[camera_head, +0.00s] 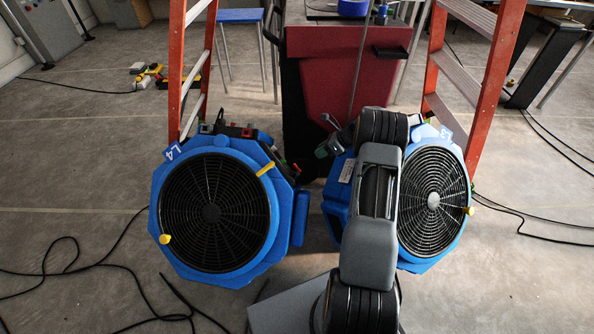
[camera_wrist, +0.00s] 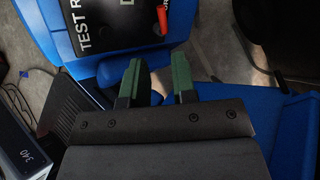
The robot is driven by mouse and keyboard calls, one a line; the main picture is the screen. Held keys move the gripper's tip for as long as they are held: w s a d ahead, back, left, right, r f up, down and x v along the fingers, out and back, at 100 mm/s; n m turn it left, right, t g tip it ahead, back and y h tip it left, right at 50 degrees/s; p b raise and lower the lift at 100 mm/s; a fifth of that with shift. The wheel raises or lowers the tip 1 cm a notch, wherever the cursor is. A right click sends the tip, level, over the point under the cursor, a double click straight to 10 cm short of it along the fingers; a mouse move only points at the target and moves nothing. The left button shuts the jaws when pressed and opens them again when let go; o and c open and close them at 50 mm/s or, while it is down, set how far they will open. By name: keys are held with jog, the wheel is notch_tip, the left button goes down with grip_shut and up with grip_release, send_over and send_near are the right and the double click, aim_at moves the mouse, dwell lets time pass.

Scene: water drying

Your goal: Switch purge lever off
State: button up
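My gripper (camera_wrist: 157,84) shows in the wrist view with two green-tipped fingers apart and nothing visible between them. In the head view my arm reaches over the right blue fan unit, and my gripper (camera_head: 324,149) is at its upper left, partly hidden. In the wrist view, a black panel (camera_wrist: 105,28) with partly cut-off "TEST R" lettering lies beyond the fingers. A small red lever-like part (camera_wrist: 162,18) stands on it, apart from the fingertips. A rounded blue part (camera_wrist: 112,72) is beside the left finger. I cannot tell which part is the purge lever.
The left blue fan (camera_head: 211,214) and right blue fan (camera_head: 433,200) stand on the concrete floor, with yellow parts on their rims. Orange ladders (camera_head: 186,60) and (camera_head: 497,75) flank a red-and-black machine (camera_head: 340,75). Black cables (camera_head: 95,270) lie on the floor.

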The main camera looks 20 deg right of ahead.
jog(key=b+x, duration=0.4)
jog(key=x, duration=0.9)
jog(key=shift+w+f, duration=0.15)
jog(key=shift+f, duration=0.25)
jog(key=shift+c, duration=0.3)
grip_shut()
